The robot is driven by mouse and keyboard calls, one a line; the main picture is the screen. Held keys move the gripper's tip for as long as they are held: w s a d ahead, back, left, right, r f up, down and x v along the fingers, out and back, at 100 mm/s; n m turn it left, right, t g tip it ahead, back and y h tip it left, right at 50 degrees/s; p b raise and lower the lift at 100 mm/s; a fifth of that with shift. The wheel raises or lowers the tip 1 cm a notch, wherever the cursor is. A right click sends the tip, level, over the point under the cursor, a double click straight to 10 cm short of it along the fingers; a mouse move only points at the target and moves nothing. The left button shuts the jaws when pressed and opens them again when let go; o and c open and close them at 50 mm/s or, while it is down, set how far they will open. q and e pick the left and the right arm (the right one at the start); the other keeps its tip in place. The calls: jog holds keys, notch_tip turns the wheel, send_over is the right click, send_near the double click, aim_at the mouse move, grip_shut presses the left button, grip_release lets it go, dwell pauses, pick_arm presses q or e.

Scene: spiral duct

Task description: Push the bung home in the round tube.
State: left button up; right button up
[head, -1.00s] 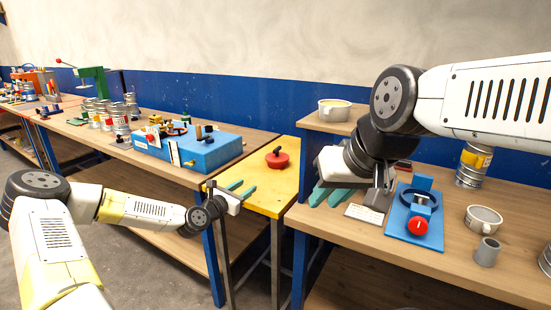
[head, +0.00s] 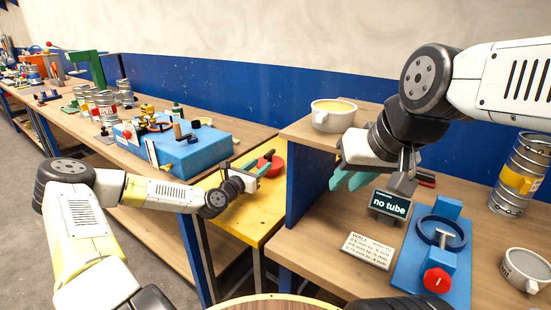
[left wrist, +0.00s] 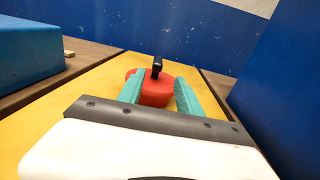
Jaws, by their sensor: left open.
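No round tube can be made out in the current views, and I cannot tell which object is the bung. A round red piece (head: 271,163) with a black knob sits on the yellow table; it also shows in the left wrist view (left wrist: 155,90). My left gripper (head: 258,168) is open and empty, and its teal fingers point at the red piece. In the left wrist view my left gripper (left wrist: 158,88) has a finger to either side of the piece's near part. My right gripper (head: 353,178) is open and empty above the right bench.
A blue fixture (head: 408,265) with a ring and red knob stands on the right bench, beside a display (head: 389,205) reading "no tube" and a printed card (head: 367,250). A bowl (head: 333,115) stands on the shelf. A blue box (head: 195,150) stands on the left bench.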

aim_at(270, 157)
pick_arm(q)
jog(key=x, duration=0.8)
jog(key=shift+w+a+f, duration=0.15)
jog(key=shift+w+f, duration=0.15)
jog(key=shift+w, duration=0.05)
grip_shut()
dwell(1.0)
